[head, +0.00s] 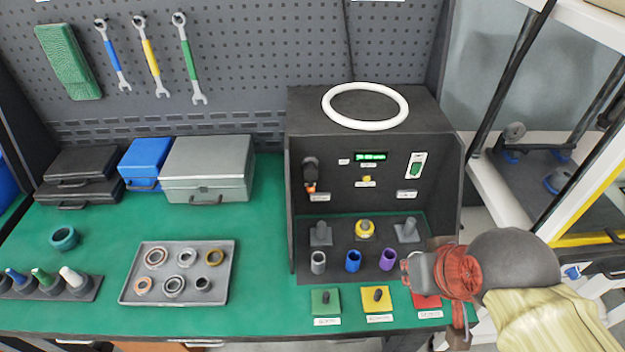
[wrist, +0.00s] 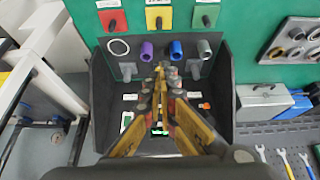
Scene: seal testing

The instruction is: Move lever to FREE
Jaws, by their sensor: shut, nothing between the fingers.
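The test box (head: 375,105) stands on the green bench. A dark lever (head: 310,168) with an orange-red end is on the left of its back panel, above a small white label (head: 320,197) too small to read. In the wrist view, which is turned round, an orange spot (wrist: 205,106) at the panel's right looks like the lever's end. My gripper (wrist: 161,70) is shut and empty, its tips over the front part of the box near the yellow-topped post, apart from the lever. In the head view my arm comes in from the right; the fingertips are not clear there.
The panel has a green display (head: 370,156) and a green switch (head: 416,165). Grey, blue and purple cups (head: 353,260) and grey posts (head: 320,233) stand low in front. A white ring (head: 365,106) lies on top. A tray of rings (head: 180,245) lies left.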

